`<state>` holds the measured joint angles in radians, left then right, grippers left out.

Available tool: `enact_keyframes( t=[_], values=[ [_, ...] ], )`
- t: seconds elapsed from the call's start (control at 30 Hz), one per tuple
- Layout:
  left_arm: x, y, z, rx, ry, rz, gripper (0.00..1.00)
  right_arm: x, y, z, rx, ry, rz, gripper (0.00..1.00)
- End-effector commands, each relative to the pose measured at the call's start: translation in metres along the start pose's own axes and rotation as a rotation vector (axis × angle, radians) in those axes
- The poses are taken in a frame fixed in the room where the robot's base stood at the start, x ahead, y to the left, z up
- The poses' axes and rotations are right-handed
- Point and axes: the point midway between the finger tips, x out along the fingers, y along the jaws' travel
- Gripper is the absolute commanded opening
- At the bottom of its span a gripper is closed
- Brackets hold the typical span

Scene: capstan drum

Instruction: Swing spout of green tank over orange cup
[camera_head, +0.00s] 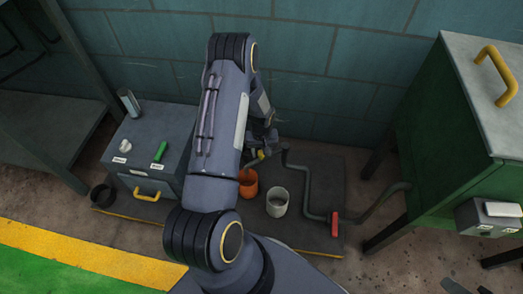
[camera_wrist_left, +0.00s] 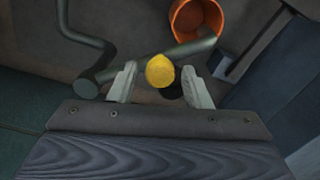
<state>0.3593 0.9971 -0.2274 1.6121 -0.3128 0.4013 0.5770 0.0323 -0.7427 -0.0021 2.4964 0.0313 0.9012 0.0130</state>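The green tank (camera_head: 445,135) stands at the right. Its grey pipe (camera_head: 308,200) runs past a red valve handle (camera_head: 335,224) to a swivelling spout (camera_wrist_left: 195,47) with a yellow knob (camera_wrist_left: 160,71). The orange cup (camera_head: 248,183) stands on the dark mat; it also shows in the left wrist view (camera_wrist_left: 195,22). In that view the spout's free end overlaps the cup's near rim. My left gripper (camera_wrist_left: 160,88) is open, its fingers on either side of the knob with small gaps. In the head view my arm hides much of this gripper (camera_head: 264,147). My right gripper is out of view.
A white cup (camera_head: 277,202) stands right of the orange cup. A grey box (camera_head: 150,135) with a yellow handle is at the left, with a black cup (camera_head: 102,195) beside it. The tiled wall (camera_head: 310,50) closes the back.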

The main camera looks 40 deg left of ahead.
Motion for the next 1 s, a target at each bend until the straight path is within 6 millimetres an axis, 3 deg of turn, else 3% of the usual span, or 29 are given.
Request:
enact_keyframes(
  t=[0.37,0.73,1.0],
  values=[
    [-0.005,0.0,-0.001,0.001,0.002,0.001,0.51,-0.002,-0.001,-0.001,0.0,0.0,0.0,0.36],
    [-0.064,0.0,0.0,0.001,0.002,0.0,0.51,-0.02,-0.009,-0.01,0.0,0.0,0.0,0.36],
    [-0.079,0.0,0.0,0.0,0.0,0.0,0.51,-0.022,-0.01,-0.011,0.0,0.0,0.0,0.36]
  ],
)
